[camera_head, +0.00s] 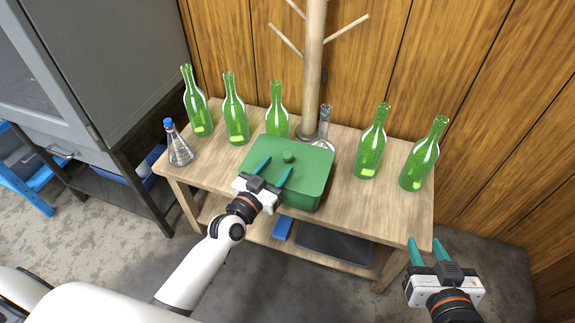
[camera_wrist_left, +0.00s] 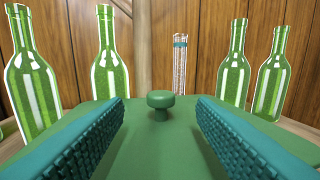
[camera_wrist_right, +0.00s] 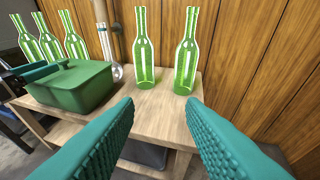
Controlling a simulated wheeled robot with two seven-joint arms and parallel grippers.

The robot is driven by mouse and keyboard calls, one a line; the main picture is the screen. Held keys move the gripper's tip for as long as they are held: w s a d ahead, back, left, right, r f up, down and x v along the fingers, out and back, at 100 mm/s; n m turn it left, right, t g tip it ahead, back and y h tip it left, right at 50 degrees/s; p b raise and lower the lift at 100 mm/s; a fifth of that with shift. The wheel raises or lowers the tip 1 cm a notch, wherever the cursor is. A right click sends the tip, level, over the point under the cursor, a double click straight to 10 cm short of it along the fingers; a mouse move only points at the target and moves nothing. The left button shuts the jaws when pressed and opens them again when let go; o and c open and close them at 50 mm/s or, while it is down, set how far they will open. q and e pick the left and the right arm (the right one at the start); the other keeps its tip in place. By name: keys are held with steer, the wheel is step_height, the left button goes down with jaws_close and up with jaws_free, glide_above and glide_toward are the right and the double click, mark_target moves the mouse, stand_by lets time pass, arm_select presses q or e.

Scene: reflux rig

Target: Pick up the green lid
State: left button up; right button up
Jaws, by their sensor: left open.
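The green lid (camera_head: 302,158) with a round knob (camera_head: 288,156) sits on a green box (camera_head: 308,193) in the middle of the wooden table. My left gripper (camera_head: 272,170) is open over the front left part of the lid, with its fingers pointing at the knob. In the left wrist view the knob (camera_wrist_left: 160,100) stands ahead, between the two open fingers, and nothing is between the pads. My right gripper (camera_head: 428,252) is open and empty at the table's front right corner. The lid also shows in the right wrist view (camera_wrist_right: 75,76), far to the left of that gripper.
Several green bottles (camera_head: 371,145) stand along the back of the table (camera_head: 350,205). A blue-capped flask (camera_head: 178,148) is at the left, and a clear glass vessel (camera_head: 325,125) stands behind the box. A wooden branched stand (camera_head: 313,70) rises behind. A blue item (camera_head: 282,227) lies on the lower shelf.

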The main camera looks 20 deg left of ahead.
mark_target(287, 154)
arm_select(q)
steer(key=b+x, duration=0.1)
steer(key=x, duration=0.4)
steer(key=shift+r, duration=0.1)
steer(key=shift+w+d, duration=0.2)
steer(key=shift+w, duration=0.25)
steer(key=c, duration=1.1)
arm_select(e)
steer(key=r+t, duration=0.1)
steer(key=w+r+t, duration=0.1)
steer(key=r, duration=0.1)
steer(key=a+r+t+y, duration=0.1)
steer(key=shift+w+a+r+t, duration=0.1)
steer(key=shift+w+r+t, duration=0.2)
steer(key=shift+w+r, duration=0.1)
arm_select(q)
steer(key=shift+r, duration=0.15)
